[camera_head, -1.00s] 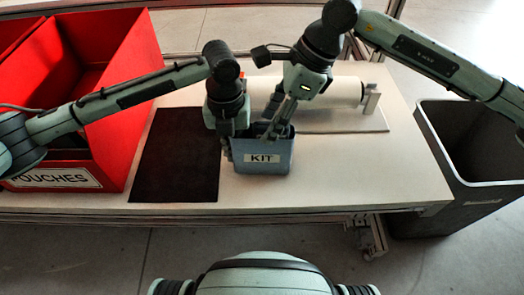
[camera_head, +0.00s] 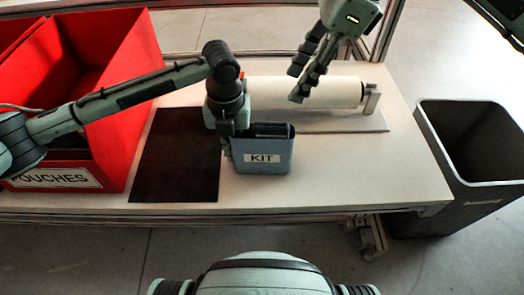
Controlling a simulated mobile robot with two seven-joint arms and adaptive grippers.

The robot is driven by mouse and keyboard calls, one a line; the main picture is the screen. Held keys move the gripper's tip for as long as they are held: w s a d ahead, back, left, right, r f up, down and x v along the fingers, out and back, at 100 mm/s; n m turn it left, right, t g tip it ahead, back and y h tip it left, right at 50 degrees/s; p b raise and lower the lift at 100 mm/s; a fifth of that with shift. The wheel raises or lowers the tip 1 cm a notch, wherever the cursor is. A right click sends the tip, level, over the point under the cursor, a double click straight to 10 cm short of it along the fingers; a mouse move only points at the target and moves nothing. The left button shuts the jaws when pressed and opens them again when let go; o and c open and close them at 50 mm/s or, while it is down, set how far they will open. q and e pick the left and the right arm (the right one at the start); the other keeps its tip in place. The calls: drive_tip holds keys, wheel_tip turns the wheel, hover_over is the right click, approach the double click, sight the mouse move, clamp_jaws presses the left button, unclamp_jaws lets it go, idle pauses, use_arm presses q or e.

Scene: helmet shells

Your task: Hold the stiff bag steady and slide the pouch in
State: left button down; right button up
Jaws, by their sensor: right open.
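The stiff bag (camera_head: 264,168), blue-grey with a KIT label, stands upright on the table. A dark pouch (camera_head: 271,130) sits inside it, with its top edge showing at the bag's mouth; its lower part is hidden. My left gripper (camera_head: 227,150) is at the bag's left edge and looks shut on that wall, though its fingertips are partly hidden. My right gripper (camera_head: 297,85) is open and empty, raised above and behind the bag, clear of the pouch.
A white roll (camera_head: 335,91) on a holder lies behind the bag. A black mat (camera_head: 176,165) lies to its left. Red bins (camera_head: 105,110), the front one labelled POUCHES, stand at the left. A grey waste bin (camera_head: 465,195) stands right of the table (camera_head: 350,170).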

use_arm(q)
drive_tip(key=c, duration=2.3)
unclamp_jaws()
drive_tip(key=o, duration=0.7)
drive_tip(key=shift+c, duration=0.2)
wheel_tip(320, 180, up, 12)
drive_tip(key=shift+f, duration=0.15)
drive_tip(key=shift+r+p, duration=0.5)
drive_tip(key=shift+r, duration=0.15)
wheel_tip(320, 180, up, 6)
drive_tip(key=p, duration=0.4)
